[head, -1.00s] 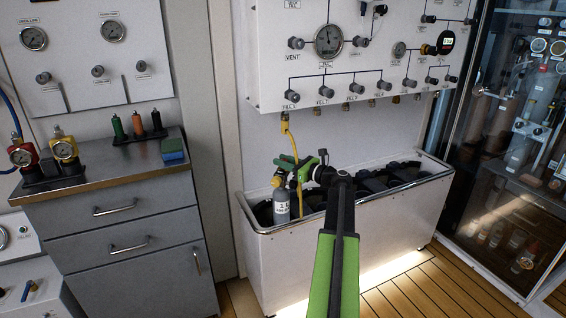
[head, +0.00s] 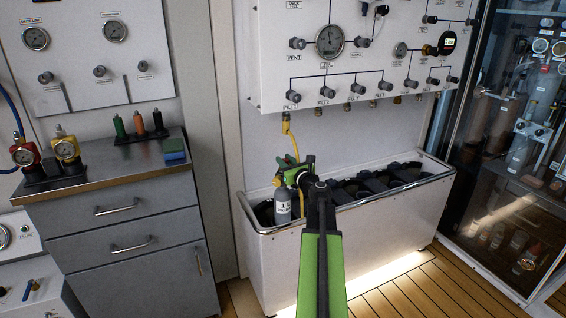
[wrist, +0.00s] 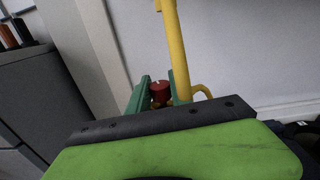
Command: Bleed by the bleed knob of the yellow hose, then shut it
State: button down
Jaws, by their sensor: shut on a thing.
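The yellow hose (head: 289,138) hangs from the leftmost fill outlet of the white panel (head: 380,70) down to a grey cylinder (head: 283,209) in the trough. The hose also shows in the wrist view (wrist: 178,55), just right of and behind my fingers. The red bleed knob (wrist: 160,91) sits between my two green fingers in the wrist view. My gripper (wrist: 160,86) is shut on this knob. In the head view my gripper (head: 289,172) is at the hose's lower end, above the cylinder, and my arm hides part of the fitting.
The white trough (head: 340,218) holds the cylinder and several dark holders. A grey cabinet (head: 115,240) with gauges, bottles and a sponge (head: 174,151) stands to the left. A glass-fronted cabinet (head: 515,150) stands to the right. Wooden floor shows below.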

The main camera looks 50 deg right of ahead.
jog(key=shift+m+h, duration=0.3)
jog(key=c, duration=1.2)
grip_release()
jog(key=shift+o, duration=0.2)
